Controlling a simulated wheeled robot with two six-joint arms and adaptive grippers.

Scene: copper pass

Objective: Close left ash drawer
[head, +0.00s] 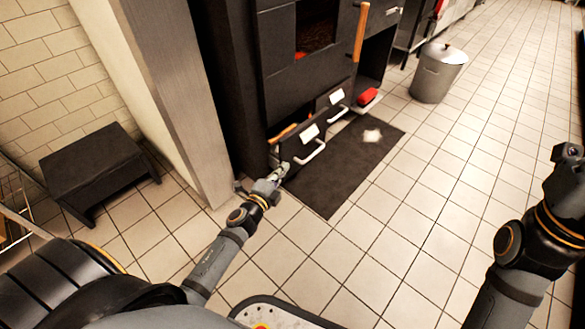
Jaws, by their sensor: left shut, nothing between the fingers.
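The left ash drawer (293,145) is low on the black oven, with a white label and a pale bar handle (316,152). Its front stands out from the oven body. My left gripper (281,170) is shut and empty, at the lower left edge of this drawer front, left of the handle. I cannot tell whether it touches the drawer. A second ash drawer (323,101), with its own label and handle, is to the right. My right gripper (567,154) is at the right picture edge, far from the drawers; its fingers are unclear.
A dark mat (335,182) with a pale patch lies before the oven (277,75). A grey post (180,90) and a black stool (95,168) stand left. A lidded metal bin (435,75) stands at the back right. The tiled floor at right is clear.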

